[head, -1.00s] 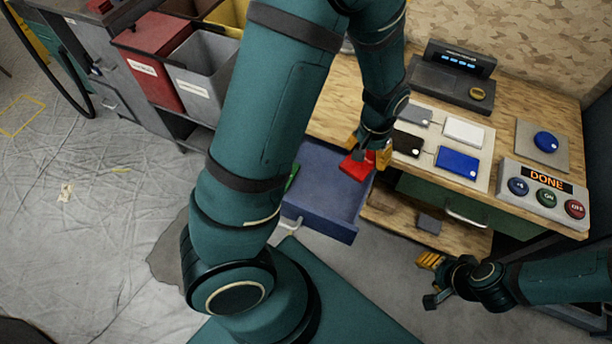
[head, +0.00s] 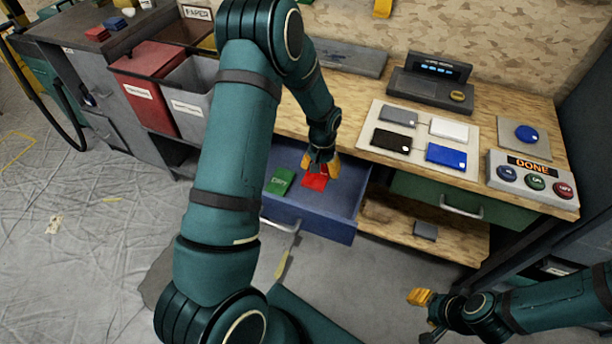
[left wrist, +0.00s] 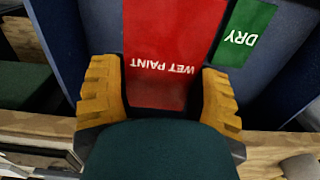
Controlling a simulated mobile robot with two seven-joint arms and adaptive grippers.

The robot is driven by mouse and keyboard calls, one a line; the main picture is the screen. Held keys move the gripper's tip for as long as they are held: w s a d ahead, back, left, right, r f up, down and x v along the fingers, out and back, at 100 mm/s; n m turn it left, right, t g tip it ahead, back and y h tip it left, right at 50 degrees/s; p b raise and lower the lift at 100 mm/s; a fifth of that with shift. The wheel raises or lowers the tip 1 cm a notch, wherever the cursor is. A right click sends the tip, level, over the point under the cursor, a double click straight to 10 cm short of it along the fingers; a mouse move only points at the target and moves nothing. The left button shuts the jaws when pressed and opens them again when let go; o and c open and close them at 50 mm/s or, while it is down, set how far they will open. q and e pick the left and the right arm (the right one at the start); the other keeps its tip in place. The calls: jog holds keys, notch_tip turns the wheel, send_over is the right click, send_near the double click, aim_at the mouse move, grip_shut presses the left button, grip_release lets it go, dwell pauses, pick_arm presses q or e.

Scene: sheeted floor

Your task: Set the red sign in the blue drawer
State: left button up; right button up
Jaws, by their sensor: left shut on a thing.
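The red sign (head: 315,182) reads "WET PAINT" in the left wrist view (left wrist: 170,35). My left gripper (head: 322,163) is shut on it, with one yellow finger at each side edge in the left wrist view (left wrist: 157,82). The blue drawer (head: 310,222) is pulled open under the bench. The red sign is within the drawer's outline, right of a green sign (head: 280,181) reading "DRY" (left wrist: 246,35). I cannot tell whether the red sign touches the drawer floor. My right gripper (head: 420,297) is low at the right, away from the drawer; its jaw opening is unclear.
The bench top holds a panel with several coloured cards (head: 420,133), a grey console (head: 432,85) and a "DONE" button box (head: 533,180). A closed green drawer (head: 437,195) is right of the blue one. Red (head: 150,90) and grey bins stand left.

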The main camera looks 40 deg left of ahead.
pick_arm(q)
jog(key=shift+w+a+f, duration=0.1)
jog(key=shift+a+f, duration=0.3)
notch_tip(320, 180, down, 10)
jog(key=shift+a+f+b, duration=0.1)
jog(key=shift+a+b, duration=0.05)
jog(key=shift+b, duration=1)
jog(key=shift+f, duration=0.1)
jog(key=o, duration=1)
